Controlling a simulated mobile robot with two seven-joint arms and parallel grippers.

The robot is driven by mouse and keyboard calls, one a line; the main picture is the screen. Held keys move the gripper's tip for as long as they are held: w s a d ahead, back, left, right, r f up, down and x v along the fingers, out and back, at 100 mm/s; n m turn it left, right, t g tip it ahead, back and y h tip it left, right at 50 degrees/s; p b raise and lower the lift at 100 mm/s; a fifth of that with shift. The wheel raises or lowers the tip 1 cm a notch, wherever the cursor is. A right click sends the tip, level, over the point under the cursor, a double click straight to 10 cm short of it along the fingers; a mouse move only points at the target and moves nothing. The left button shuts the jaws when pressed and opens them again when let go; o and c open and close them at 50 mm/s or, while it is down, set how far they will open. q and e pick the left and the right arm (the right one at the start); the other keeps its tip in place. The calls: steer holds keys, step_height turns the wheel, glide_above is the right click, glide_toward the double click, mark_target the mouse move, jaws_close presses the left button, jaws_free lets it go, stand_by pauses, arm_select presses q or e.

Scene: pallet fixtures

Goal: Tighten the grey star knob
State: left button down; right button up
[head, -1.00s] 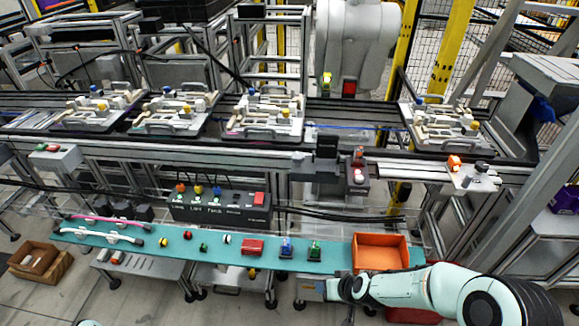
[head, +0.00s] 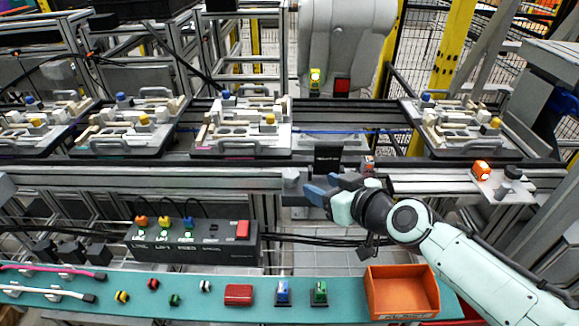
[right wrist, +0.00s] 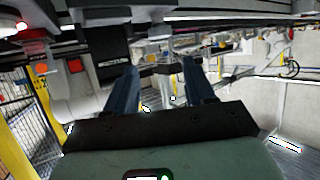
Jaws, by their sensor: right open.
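A small grey knob-like part (head: 291,183) sits at the front edge of the conveyor frame, left of the black box (head: 327,158). It looks like the grey star knob, but its lobes are too small to make out. My right gripper (head: 314,188) reaches in from the right, its blue fingers just right of this part and pointing at it. I cannot tell if they touch it. In the right wrist view the two fingers (right wrist: 159,75) stand apart, with no clearly held object between them. My left gripper is not in view.
Pallet fixtures (head: 240,148) line the conveyor behind. A teal shelf (head: 200,312) in front carries small parts and an orange bin (head: 403,292). A dark control box (head: 190,247) stands left, below the conveyor. An orange part (head: 481,170) sits on a plate at right.

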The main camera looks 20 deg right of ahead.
mark_target(291, 173)
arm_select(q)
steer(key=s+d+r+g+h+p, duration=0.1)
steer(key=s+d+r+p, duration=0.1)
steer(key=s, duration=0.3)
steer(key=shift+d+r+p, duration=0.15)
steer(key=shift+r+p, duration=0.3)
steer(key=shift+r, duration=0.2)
arm_select(e)
steer(key=x, duration=1.2)
steer(key=shift+w+f, duration=0.1)
steer(key=shift+w, duration=0.05)
